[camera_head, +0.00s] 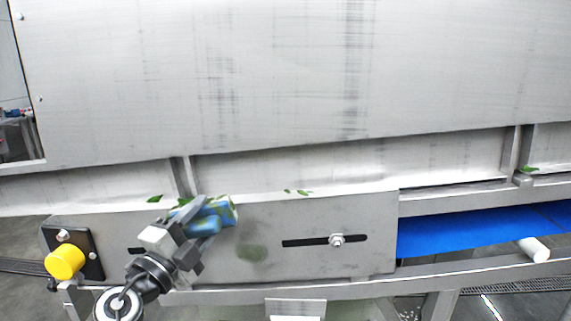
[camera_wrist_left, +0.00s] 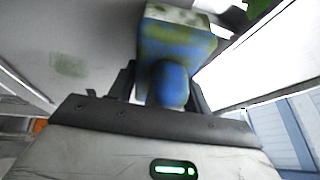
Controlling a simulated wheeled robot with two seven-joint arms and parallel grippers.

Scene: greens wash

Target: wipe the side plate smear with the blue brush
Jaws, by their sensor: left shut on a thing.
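My left gripper (camera_head: 187,243) is shut on the blue brush (camera_head: 212,214), at the left part of the side plate (camera_head: 300,218). The brush has a blue body with green stains and shows between the fingers in the left wrist view (camera_wrist_left: 172,50). A dull green smear (camera_head: 252,253) is on the plate, right of and a little below the brush; it also shows in the left wrist view (camera_wrist_left: 69,65). The brush is apart from the smear. I cannot tell whether the brush touches the plate. My right gripper is not in view.
A bolt in a slot (camera_head: 337,240) sits right of the smear. A yellow button (camera_head: 65,262) is on a black bracket at the left. Several green leaf bits (camera_head: 303,192) lie along the plate's top edge. A blue belt (camera_head: 450,232) and white roller end (camera_head: 535,249) are at the right.

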